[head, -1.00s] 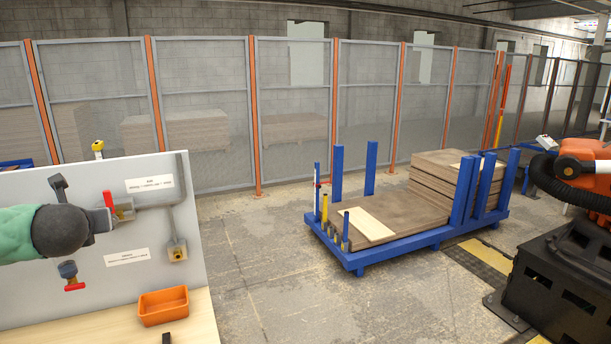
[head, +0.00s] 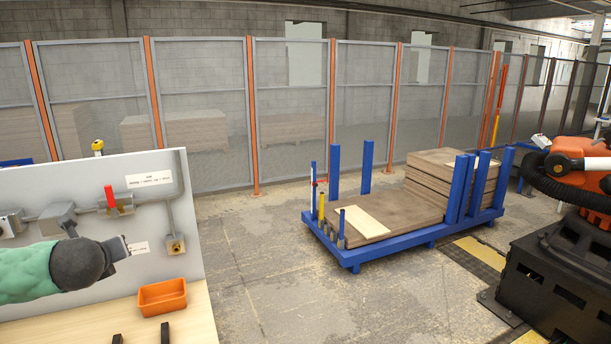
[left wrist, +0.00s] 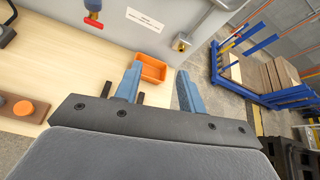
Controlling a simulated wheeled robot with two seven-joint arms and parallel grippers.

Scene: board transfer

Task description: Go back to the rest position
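My left arm comes in from the left in the head view, and its gripper (head: 122,248) is in front of the grey panel (head: 88,168), below the red lever (head: 109,198). The lever stands upright on its switch box. In the left wrist view the two blue-grey fingers of the left gripper (left wrist: 158,88) are spread apart with nothing between them. The orange bin (left wrist: 151,68) shows beyond them on the wooden bench. My right gripper is in neither view.
The bench (head: 60,328) carries the orange bin (head: 162,297) and two dark blocks near its front. A blue rack (head: 398,244) with stacked boards stands right of centre. An orange robot arm (head: 585,170) on a black base is at the right. Floor between bench and rack is clear.

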